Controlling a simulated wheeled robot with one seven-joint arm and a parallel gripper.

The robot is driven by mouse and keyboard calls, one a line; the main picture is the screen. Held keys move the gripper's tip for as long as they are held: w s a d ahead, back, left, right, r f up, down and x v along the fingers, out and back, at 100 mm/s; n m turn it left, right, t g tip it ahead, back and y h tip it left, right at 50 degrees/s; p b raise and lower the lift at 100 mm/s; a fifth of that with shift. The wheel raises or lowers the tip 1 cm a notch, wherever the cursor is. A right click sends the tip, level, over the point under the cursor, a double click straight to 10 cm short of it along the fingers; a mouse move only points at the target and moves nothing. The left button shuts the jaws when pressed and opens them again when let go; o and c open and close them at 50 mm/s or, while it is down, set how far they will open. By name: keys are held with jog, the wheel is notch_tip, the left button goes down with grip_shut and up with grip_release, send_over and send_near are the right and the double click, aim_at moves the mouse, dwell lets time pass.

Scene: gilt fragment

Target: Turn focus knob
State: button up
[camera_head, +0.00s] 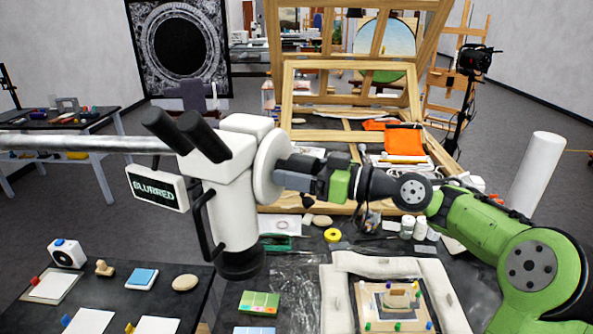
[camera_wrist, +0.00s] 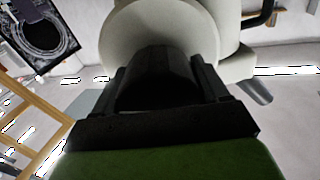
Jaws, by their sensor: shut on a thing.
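The white microscope (camera_head: 228,180) with black eyepieces hangs on a grey horizontal boom at the left of the head view. A small screen (camera_head: 158,188) on its side reads "BLURRED". My gripper (camera_head: 290,172) reaches in from the right and is shut on the dark focus knob on the microscope's right side. In the wrist view the black knob (camera_wrist: 160,75) sits between the two fingers of my gripper (camera_wrist: 165,85), in front of a round white disc (camera_wrist: 135,30). The fingers hide much of the knob in the head view.
A padded frame (camera_head: 450,290) holding a small fragment (camera_head: 398,299) lies at the lower right, with colored pegs around it. Jars (camera_head: 407,226), a yellow tape roll (camera_head: 332,236) and tools lie behind it. A wooden easel frame (camera_head: 350,68) stands at the back.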

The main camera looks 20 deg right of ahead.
jog(key=shift+r+m+p, duration=0.1)
jog(key=shift+m+p, duration=0.9)
jog(key=shift+m, duration=0.3)
jog(key=shift+m+p, duration=1.05)
jog(key=shift+m, duration=0.45)
jog(key=o, duration=1)
jog(key=shift+d, duration=0.1)
